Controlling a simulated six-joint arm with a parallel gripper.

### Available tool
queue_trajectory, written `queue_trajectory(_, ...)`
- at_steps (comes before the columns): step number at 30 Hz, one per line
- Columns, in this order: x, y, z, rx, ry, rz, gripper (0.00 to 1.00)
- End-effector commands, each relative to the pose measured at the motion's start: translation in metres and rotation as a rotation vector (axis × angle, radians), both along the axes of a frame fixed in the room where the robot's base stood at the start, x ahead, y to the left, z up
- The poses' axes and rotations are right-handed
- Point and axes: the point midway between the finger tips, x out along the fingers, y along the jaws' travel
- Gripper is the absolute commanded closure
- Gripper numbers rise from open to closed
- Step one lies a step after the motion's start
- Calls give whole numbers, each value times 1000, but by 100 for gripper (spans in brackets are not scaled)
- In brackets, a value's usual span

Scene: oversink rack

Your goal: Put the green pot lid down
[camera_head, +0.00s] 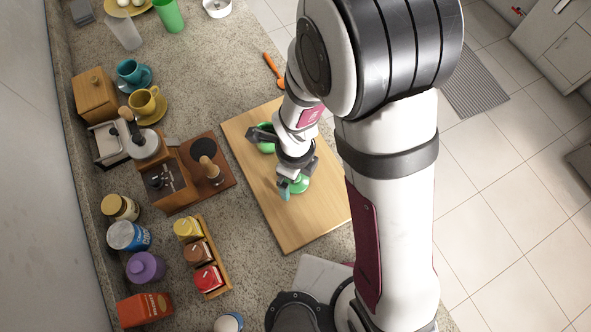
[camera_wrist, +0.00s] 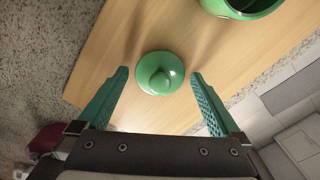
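The green pot lid (camera_wrist: 160,73), round with a knob on top, appears to lie knob up on the wooden board (camera_wrist: 120,40). In the head view the lid (camera_head: 301,185) is partly hidden by my gripper (camera_head: 291,188). In the wrist view my gripper (camera_wrist: 159,75) is open. Its two green fingers are spread wide on either side of the lid, with clear gaps between them and its rim. The green pot (camera_wrist: 240,6) stands on the board apart from the lid, cut off by the top edge. In the head view my gripper partly hides the pot (camera_head: 266,147).
The board (camera_head: 290,237) has free room at its near end. To its left stand a coffee grinder stand (camera_head: 170,190), a condiment rack (camera_head: 215,290), jars and cups. An orange-handled utensil (camera_head: 272,70) lies beyond the board.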

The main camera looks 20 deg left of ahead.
Motion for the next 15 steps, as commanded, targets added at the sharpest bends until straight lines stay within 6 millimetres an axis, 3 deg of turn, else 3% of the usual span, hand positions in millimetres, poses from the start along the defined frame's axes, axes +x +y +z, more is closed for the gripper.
queue_trajectory(8,1,1,12,2,-4,2,0)
queue_trajectory(15,2,1,77,5,-8,1,0)
